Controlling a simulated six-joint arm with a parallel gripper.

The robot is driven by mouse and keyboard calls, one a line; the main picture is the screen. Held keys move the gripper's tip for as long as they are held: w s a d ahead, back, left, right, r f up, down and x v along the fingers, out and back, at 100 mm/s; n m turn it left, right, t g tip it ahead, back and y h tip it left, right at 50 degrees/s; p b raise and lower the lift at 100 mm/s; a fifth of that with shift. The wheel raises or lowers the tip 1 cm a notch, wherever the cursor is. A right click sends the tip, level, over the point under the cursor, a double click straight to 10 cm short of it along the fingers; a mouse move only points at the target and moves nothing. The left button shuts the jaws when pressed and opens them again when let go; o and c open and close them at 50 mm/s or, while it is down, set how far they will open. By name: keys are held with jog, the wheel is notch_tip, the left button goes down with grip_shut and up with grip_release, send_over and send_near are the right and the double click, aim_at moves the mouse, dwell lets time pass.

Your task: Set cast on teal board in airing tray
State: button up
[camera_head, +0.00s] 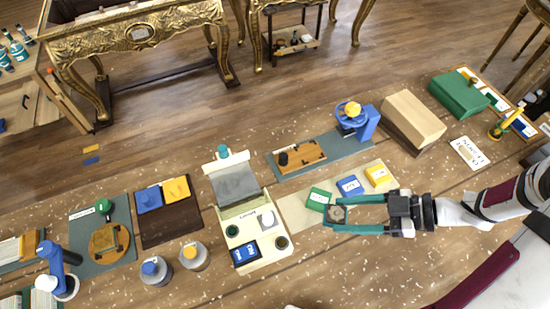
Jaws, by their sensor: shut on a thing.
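My gripper (332,214) reaches in from the right with two long teal fingers. They are shut on a small grey-brown faceted piece, the cast (338,214), beside the front edge of a beige mat (295,211). Its height above the surface is hard to tell. On the mat lie a green block (318,198), a blue block (350,185) and a yellow block (378,175) with white labels. A dark brown tray (170,230) at left holds a blue and a yellow board. I cannot tell which tray is the airing tray or which board is teal.
A cream labelled station (266,256) with small cups stands left of my gripper. A blue-and-yellow device (363,120) and a wooden box (412,120) stand behind. A green box (457,95) is at upper right. Two lidded jars (194,256) stand at front left.

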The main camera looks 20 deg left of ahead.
jog(key=s+d+f+n+g+h, duration=0.1)
jog(key=s+d+n+g+h, duration=0.15)
jog(key=s+n+g, duration=0.65)
jog(key=m+t, duration=0.2)
jog(key=t, duration=0.1)
send_over(279, 292)
jog(key=shift+h, duration=0.45)
notch_tip(279, 292, down, 7)
jog(key=shift+r, duration=0.1)
notch_tip(279, 292, down, 3)
jog(key=shift+f, duration=0.55)
jog(key=o, duration=1.4)
jog(key=shift+c, duration=0.2)
